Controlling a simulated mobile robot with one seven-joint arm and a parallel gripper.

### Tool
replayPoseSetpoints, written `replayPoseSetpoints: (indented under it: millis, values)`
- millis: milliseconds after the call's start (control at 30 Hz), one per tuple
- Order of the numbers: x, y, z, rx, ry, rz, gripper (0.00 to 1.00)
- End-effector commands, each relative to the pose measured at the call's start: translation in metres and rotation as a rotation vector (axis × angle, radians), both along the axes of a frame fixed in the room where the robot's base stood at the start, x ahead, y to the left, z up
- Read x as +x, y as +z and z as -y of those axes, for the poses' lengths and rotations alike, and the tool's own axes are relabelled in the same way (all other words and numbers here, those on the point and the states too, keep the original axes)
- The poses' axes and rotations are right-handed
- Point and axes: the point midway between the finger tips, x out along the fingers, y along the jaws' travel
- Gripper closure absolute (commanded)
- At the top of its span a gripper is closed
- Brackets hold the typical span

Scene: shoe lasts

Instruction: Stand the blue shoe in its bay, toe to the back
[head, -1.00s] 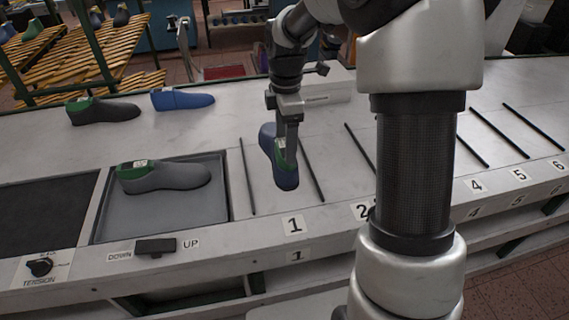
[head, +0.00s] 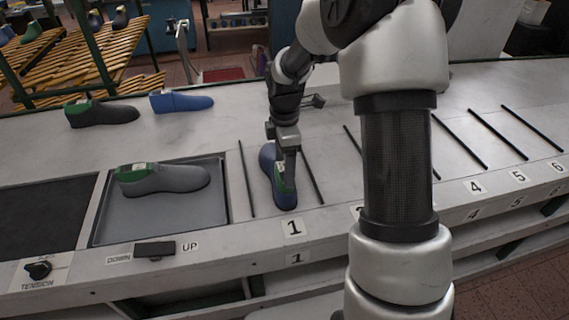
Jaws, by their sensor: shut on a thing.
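The blue shoe (head: 284,199) is a shoe last with green at its heel top. It is in bay 1, between two thin black bars (head: 246,178) (head: 312,177), behind the label 1 (head: 293,227). Its green heel end faces the front edge and its toe points to the back. My gripper (head: 289,168) is shut on it from above and hides its middle. The shoe looks upright and at or just above the counter; I cannot tell whether its sole touches.
A grey shoe with a green heel (head: 165,180) lies on the recessed tray (head: 150,222) at left. A dark shoe (head: 103,113) and another blue one (head: 182,102) stand behind. More black bars (head: 460,139) mark bays to the right, partly behind my arm.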

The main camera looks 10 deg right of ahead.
Motion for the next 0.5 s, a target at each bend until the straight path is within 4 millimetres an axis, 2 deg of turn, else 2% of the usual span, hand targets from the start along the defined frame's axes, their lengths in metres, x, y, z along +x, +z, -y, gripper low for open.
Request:
replayPoseSetpoints:
  millis: [33, 67, 100, 167, 500]
  values:
    - [0.0012, -0.0012, 0.0, 0.0, 0.0, 0.004, 0.9]
    - [-0.0002, -0.0028, 0.0001, 0.0, 0.0, -0.001, 0.26]
    - [-0.0002, -0.002, 0.0001, 0.0, 0.0, -0.001, 0.19]
    - [-0.0002, -0.0021, 0.0001, 0.0, 0.0, -0.001, 0.09]
    - [0.0, 0.0016, 0.0001, 0.0, 0.0, 0.0, 0.09]
